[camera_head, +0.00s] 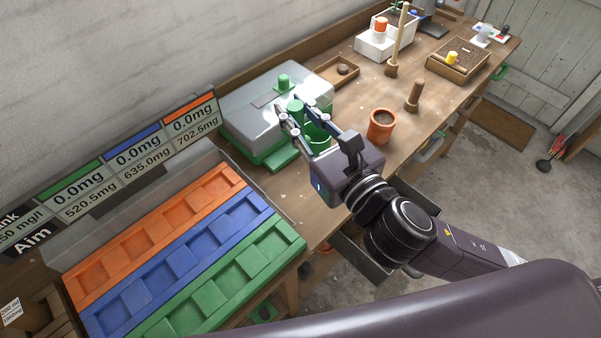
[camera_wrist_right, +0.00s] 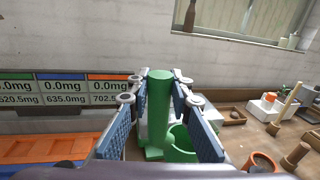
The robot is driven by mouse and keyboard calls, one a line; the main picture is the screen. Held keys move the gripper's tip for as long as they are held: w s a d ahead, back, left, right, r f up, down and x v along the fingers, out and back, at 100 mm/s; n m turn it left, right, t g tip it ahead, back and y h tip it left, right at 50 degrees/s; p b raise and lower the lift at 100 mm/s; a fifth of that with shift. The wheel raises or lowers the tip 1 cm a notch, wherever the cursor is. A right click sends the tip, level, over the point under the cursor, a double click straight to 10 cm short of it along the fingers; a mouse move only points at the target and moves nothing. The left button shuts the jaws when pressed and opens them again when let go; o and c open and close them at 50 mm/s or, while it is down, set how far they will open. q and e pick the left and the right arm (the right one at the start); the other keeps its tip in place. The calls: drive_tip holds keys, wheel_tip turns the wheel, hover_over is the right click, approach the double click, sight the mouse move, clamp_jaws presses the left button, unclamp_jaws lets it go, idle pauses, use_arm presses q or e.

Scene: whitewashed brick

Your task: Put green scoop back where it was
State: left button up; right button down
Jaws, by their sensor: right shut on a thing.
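The green scoop (camera_head: 295,105) is held upright by its cylindrical handle in my right gripper (camera_head: 289,118). In the right wrist view the green handle (camera_wrist_right: 159,105) stands between the two fingers. A green cup (camera_head: 318,138) shows beside the handle and also in the right wrist view (camera_wrist_right: 181,146); whether it is part of the scoop I cannot tell. The gripper is over the front of a clear-lidded box (camera_head: 245,113) with a green base and a green knob. The fingers hide part of the scoop. My left gripper is not in view.
An orange, blue and green tray (camera_head: 185,255) lies at left, below a readout board (camera_head: 110,165). A terracotta pot (camera_head: 381,127) and a wooden peg (camera_head: 414,96) stand right of the gripper. Wooden trays (camera_head: 458,65) and white boxes (camera_head: 385,45) are farther back.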

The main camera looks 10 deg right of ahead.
drive_tip(key=shift+w+a+f+b, duration=0.15)
drive_tip(key=shift+w+a+b, duration=0.2)
drive_tip(key=shift+a+b, duration=0.25)
drive_tip(key=f+b, duration=0.2)
drive_tip(key=f, duration=0.1)
drive_tip(key=shift+s+d+b, duration=0.1)
drive_tip(key=shift+s+b, duration=0.25)
drive_tip(key=f, duration=0.4)
drive_tip(key=shift+d+f, duration=0.2)
drive_tip(key=shift+f, duration=0.05)
use_arm(q)
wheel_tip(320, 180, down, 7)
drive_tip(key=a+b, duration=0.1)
drive_tip(key=b, duration=0.2)
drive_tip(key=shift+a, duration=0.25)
use_arm(e)
wheel_tip(320, 180, down, 11)
drive_tip(key=shift+a+f, duration=0.15)
